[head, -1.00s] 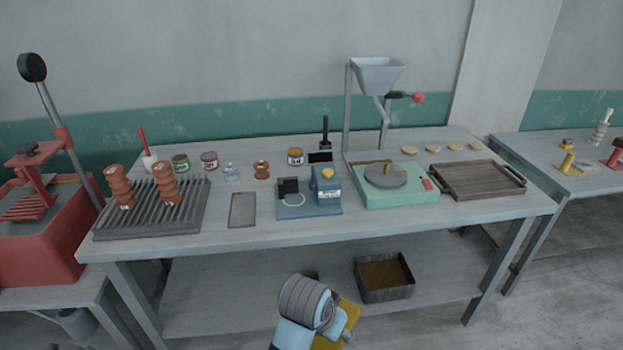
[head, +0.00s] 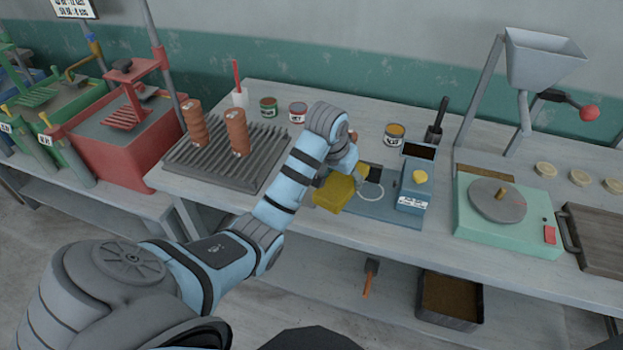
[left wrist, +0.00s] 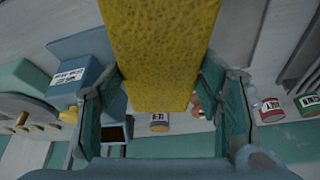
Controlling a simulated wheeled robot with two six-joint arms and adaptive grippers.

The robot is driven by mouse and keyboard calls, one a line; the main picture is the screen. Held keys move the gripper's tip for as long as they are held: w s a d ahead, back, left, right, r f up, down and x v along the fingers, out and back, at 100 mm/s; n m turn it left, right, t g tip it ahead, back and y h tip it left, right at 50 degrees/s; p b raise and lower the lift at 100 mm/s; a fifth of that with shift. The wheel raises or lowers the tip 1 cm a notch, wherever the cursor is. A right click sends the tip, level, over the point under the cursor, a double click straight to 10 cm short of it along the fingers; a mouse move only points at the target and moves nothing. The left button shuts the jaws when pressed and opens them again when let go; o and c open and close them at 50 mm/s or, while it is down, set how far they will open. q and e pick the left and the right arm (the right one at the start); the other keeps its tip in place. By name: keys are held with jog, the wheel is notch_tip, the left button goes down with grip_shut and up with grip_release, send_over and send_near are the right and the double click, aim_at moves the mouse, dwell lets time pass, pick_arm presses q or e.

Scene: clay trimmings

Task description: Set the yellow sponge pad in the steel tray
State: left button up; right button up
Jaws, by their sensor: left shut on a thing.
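The yellow sponge pad (head: 334,194) is held by my left gripper (head: 342,176), above the front part of the workbench. In the left wrist view the pad (left wrist: 160,45) stands out between the two green-faced fingers, which are shut on it. The flat grey steel tray, seen earlier on the bench between the ribbed rack and the blue device, is hidden now behind my left arm and gripper in the head view. I cannot make it out in the left wrist view. My right gripper is not in view.
The ribbed rack (head: 186,158) with brown clay pieces is left of the gripper. The blue device (head: 414,180) is close on its right, then the green wheel unit (head: 475,235). Cans (head: 297,112) stand behind. A bin (head: 449,318) is on the lower shelf.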

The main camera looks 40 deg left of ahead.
pick_arm(q)
jog(key=w+a+r+n+y, duration=0.1)
jog(key=w+a+r+n, duration=0.25)
jog(key=a+r, duration=0.8)
jog(key=shift+m, duration=0.25)
jog(key=f, duration=1.4)
jog(key=a+f+b, duration=0.1)
jog(key=f, duration=0.6)
jog(key=shift+w+a, duration=0.1)
jog(key=shift+w, duration=0.1)
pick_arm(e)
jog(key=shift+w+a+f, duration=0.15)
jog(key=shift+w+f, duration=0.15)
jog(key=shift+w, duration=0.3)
pick_arm(q)
jog(key=o, duration=1.3)
jog(key=shift+r, duration=0.1)
